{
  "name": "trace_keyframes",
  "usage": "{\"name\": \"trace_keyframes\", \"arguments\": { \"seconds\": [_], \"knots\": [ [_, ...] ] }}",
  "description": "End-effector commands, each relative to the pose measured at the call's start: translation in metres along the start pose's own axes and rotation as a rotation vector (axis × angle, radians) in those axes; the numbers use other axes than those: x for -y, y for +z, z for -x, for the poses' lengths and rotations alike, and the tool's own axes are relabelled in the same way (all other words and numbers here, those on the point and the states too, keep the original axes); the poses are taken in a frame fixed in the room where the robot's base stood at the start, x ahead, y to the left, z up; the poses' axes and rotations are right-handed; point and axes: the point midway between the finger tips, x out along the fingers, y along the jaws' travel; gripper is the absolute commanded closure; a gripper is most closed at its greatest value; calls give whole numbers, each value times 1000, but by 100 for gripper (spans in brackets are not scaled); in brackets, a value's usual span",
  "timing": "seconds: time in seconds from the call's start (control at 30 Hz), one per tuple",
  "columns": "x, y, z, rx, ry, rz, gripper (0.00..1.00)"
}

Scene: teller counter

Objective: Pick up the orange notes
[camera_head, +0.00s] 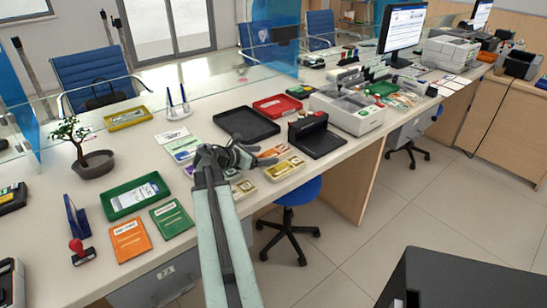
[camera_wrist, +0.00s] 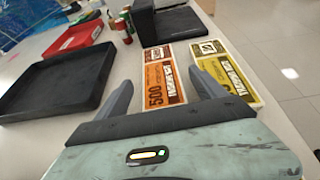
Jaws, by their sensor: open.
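The orange notes (camera_wrist: 162,82), a flat bundle marked 500, lie on the counter ahead of my gripper in the wrist view. In the head view the orange notes (camera_head: 271,152) show just right of my gripper (camera_head: 250,155). In the wrist view my gripper (camera_wrist: 163,86) is open and empty. Its left finger is on the left side of the orange notes, and its right finger overlaps the yellow notes (camera_wrist: 232,76) in the picture. I cannot tell how high the fingers are. The yellow notes (camera_head: 285,168) lie beside the orange ones.
A black tray (camera_head: 246,138) and a red tray (camera_head: 277,114) lie beyond my gripper. A black device (camera_head: 315,135) stands behind the notes. More note bundles (camera_head: 243,190) lie close to my gripper, partly hidden. The counter's front edge is near the notes.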

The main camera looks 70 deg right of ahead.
Motion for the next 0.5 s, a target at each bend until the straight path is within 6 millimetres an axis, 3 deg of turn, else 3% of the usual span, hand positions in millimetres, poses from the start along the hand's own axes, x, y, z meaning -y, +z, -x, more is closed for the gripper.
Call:
{"name": "trace_keyframes", "arguments": {
  "seconds": [0.13, 0.37, 0.5],
  "knots": [
    [0, -1, -28, 0, -1, -2, 20],
    [1, 1, -31, -4, 1, -5, 20],
    [1, 0, -31, -4, 1, -6, 60]
  ]
}}
